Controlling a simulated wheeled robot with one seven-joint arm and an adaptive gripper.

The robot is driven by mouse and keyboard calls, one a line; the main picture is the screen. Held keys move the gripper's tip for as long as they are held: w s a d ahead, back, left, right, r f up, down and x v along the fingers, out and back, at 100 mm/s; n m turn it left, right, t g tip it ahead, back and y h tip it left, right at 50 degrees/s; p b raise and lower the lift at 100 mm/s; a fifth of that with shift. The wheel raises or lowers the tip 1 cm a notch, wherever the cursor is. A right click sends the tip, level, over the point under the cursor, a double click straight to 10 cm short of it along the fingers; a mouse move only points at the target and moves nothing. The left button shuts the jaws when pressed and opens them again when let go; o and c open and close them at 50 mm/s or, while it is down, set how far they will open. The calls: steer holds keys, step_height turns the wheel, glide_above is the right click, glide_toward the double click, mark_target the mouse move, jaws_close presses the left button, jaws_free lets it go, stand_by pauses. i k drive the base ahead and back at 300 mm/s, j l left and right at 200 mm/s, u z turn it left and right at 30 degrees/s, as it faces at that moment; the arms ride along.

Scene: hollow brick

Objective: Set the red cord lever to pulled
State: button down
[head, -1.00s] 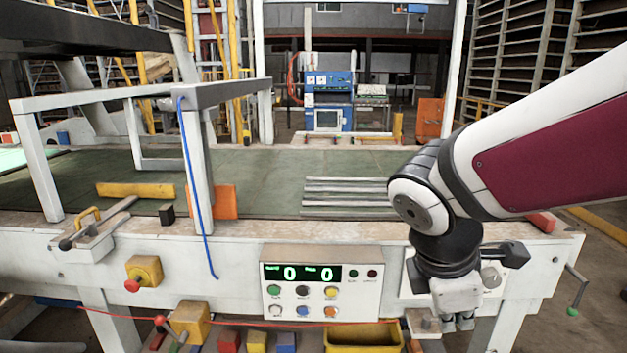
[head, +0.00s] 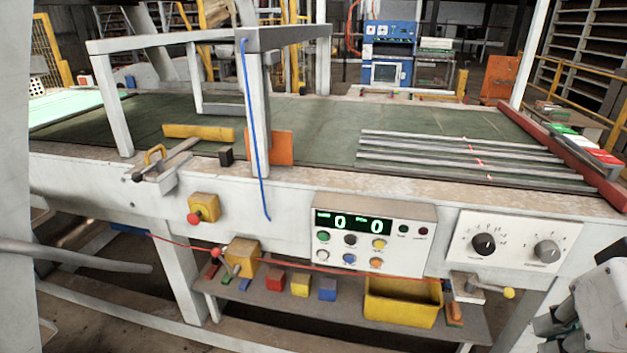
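The red cord (head: 340,272) runs along the front of the bench, below the control panel. A yellow switch box (head: 243,250) sits on it at the left, with a small red-knobbed lever (head: 215,254) at its left side. The lever's exact setting is too small to tell. The cord goes on left of the box and, on the right, reaches a bracket (head: 466,288) with a yellow knob. My gripper (head: 543,335) is at the lower right corner, partly cut off, far right of the box and touching nothing visible. Its finger opening is unclear.
A control panel (head: 372,236) and a two-dial panel (head: 514,247) are on the bench front. A red-buttoned yellow box (head: 203,207) is above left of the switch box. A yellow bin (head: 402,303) and several coloured blocks are on the lower shelf (head: 340,312). A blue cord (head: 256,140) hangs from the frame.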

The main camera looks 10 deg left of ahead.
mark_target(216, 252)
steer(key=k+j+z, duration=0.1)
steer(key=j, duration=0.3)
steer(key=k+j, duration=0.1)
steer(key=j, duration=0.3)
steer(key=j+z, duration=0.15)
steer(key=j, duration=0.25)
steer(key=k+j, duration=0.2)
steer(key=j, duration=0.2)
steer(key=k+j+z, duration=0.15)
steer(key=j, duration=0.25)
steer(key=k+j, duration=0.1)
steer(key=j, duration=0.25)
steer(key=k+j+z, duration=0.15)
steer(key=j, duration=0.25)
steer(key=k+j, duration=0.15)
steer(key=j, duration=0.2)
steer(key=i+z, duration=0.05)
